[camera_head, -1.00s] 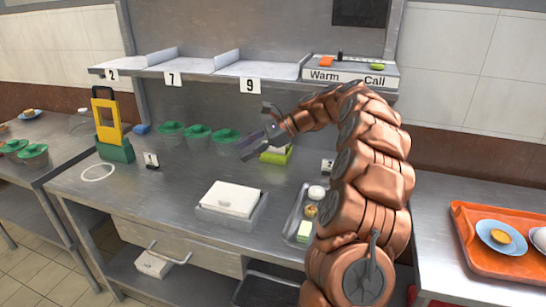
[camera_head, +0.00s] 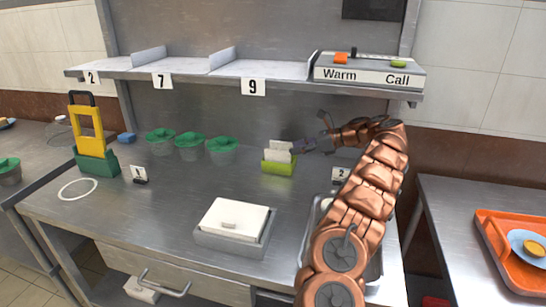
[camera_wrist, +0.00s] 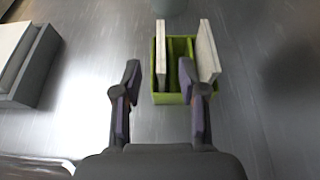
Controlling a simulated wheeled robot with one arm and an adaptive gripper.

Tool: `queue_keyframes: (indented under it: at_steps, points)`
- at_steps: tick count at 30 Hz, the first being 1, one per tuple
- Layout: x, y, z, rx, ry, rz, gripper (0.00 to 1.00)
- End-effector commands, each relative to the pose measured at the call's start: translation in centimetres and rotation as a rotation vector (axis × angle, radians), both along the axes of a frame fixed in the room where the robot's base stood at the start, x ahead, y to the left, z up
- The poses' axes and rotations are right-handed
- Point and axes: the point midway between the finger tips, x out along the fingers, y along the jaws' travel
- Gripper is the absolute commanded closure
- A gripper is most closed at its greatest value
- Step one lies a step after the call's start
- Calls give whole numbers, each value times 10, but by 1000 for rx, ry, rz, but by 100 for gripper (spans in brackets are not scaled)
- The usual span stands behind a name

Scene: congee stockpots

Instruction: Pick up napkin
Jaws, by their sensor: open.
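White napkins stand upright in a green holder (camera_head: 278,166) at the back of the steel counter. In the wrist view the holder (camera_wrist: 174,94) has slots, with one napkin (camera_wrist: 161,55) toward its left side and another napkin (camera_wrist: 206,52) at its right side. My gripper (camera_head: 301,146) is just right of the holder in the head view. In the wrist view my gripper (camera_wrist: 166,80) is open and empty, its two fingers pointing toward the holder's near side. I cannot tell whether a finger touches the holder or a napkin.
Several green-lidded cups (camera_head: 190,148) stand left of the holder. A white-lidded box (camera_head: 235,222) sits at the front, and a tray (camera_head: 375,262) lies partly behind my arm. A shelf (camera_head: 200,75) hangs above. The counter between box and holder is clear.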

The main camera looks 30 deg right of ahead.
Motion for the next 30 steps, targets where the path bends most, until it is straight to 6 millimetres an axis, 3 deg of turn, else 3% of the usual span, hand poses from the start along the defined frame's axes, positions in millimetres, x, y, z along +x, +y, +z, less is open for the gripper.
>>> queue_keyframes:
  at_steps: [11, 22, 30]
  points:
    - [12, 4, -11, 0, 0, -22, 58]
    - [40, 34, -25, 0, 1, -19, 58]
    - [46, 38, -28, -1, 0, -20, 58]
